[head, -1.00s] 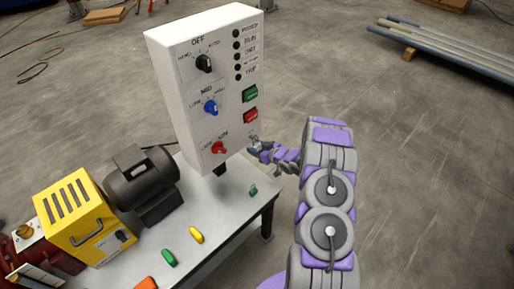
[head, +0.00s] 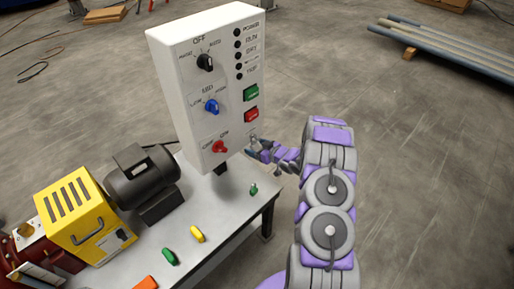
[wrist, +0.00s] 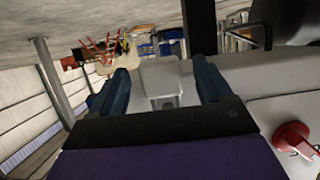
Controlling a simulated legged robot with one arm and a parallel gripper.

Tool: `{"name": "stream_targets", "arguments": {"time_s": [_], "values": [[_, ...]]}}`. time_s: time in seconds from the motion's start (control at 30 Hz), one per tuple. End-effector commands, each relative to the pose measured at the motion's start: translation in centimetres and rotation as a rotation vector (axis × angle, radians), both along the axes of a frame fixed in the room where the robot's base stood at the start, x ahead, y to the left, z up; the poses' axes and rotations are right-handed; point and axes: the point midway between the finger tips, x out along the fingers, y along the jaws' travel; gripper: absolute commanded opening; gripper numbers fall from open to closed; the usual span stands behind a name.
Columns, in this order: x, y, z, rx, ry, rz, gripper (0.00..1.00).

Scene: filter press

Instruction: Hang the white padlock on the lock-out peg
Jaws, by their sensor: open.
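The white padlock (wrist: 160,78) shows in the wrist view between the two blue fingers of my gripper (wrist: 163,88), with a gap on each side. My gripper is open around it, not clamped on it. In the head view my gripper (head: 258,150) is at the lower right of the white control panel's front (head: 205,120), below the red button. A small pale shape there (head: 253,140) looks like the padlock. The lock-out peg is not clearly visible, so I cannot tell whether the padlock hangs on it.
A red knob (head: 219,147) sits on the panel left of my gripper. Below, the table (head: 215,205) bears small green, yellow and orange items, a dark motor (head: 142,180) and a yellow box (head: 80,218).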

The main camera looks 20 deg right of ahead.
Motion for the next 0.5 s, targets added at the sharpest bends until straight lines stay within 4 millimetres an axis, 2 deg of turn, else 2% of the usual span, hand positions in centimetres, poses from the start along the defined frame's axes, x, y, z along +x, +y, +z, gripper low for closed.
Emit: {"name": "stream_targets", "arguments": {"time_s": [0.17, 0.27, 0.5], "values": [[-0.2, -0.1, 0.1, 0.000, 0.000, -0.001, 0.79], [-1.0, -0.5, 0.4, 0.000, 0.002, -0.003, 0.79], [-5.1, -2.1, 2.2, 0.000, 0.001, -0.004, 0.79]]}}
